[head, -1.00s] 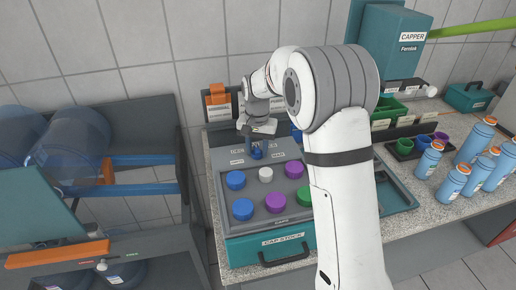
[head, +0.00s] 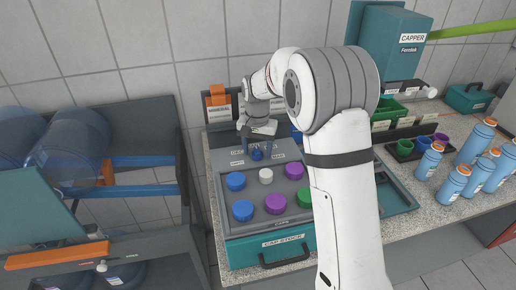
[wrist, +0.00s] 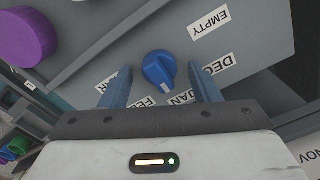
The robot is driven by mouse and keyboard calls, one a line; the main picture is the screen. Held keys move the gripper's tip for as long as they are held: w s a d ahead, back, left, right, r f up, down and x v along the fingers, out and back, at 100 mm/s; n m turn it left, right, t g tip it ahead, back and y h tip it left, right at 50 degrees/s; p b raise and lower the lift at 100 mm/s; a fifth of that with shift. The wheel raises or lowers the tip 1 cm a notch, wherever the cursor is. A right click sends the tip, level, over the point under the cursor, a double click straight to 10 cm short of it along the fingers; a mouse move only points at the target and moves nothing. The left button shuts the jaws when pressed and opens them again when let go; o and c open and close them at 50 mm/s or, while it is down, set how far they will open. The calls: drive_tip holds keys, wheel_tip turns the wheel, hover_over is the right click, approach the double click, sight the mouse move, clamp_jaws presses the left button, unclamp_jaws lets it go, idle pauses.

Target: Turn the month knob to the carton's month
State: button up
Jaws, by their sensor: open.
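My gripper (wrist: 160,88) is open, with one blue finger on each side of the knob and gaps between. In the head view my gripper (head: 257,150) is over the knob (head: 257,154) at the back of the cap panel. The carton's month is not readable in these frames.
The cap stock box (head: 271,241) holds blue, white, purple and green caps in front of the knob. A label marked EMPTY (wrist: 210,24) is near the knob. Blue bottles (head: 453,182) stand on the counter at right. A rack with large clear bottles (head: 75,140) is at left.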

sight(258, 150)
wheel_tip(258, 150, up, 7)
drive_tip(key=shift+f+b, duration=0.15)
drive_tip(key=shift+b, duration=0.2)
drive_tip(key=shift+r, duration=0.55)
drive_tip(key=shift+s, duration=0.1)
drive_tip(key=s+d+r+n+t, duration=0.1)
drive_tip(key=s+d+r, duration=0.25)
drive_tip(key=s, duration=0.35)
drive_tip(key=s+d+r+n+t, duration=0.1)
drive_tip(key=s+d+r, duration=0.1)
drive_tip(key=s+d, duration=0.45)
drive_tip(key=s+d+f, duration=0.1)
drive_tip(key=s+f, duration=0.1)
drive_tip(key=s, duration=0.6)
drive_tip(key=s+d+f+n+t, duration=0.1)
drive_tip(key=s+f, duration=0.1)
drive_tip(key=s, duration=0.7)
drive_tip(key=shift+d+f, duration=0.35)
drive_tip(key=shift+s, duration=0.1)
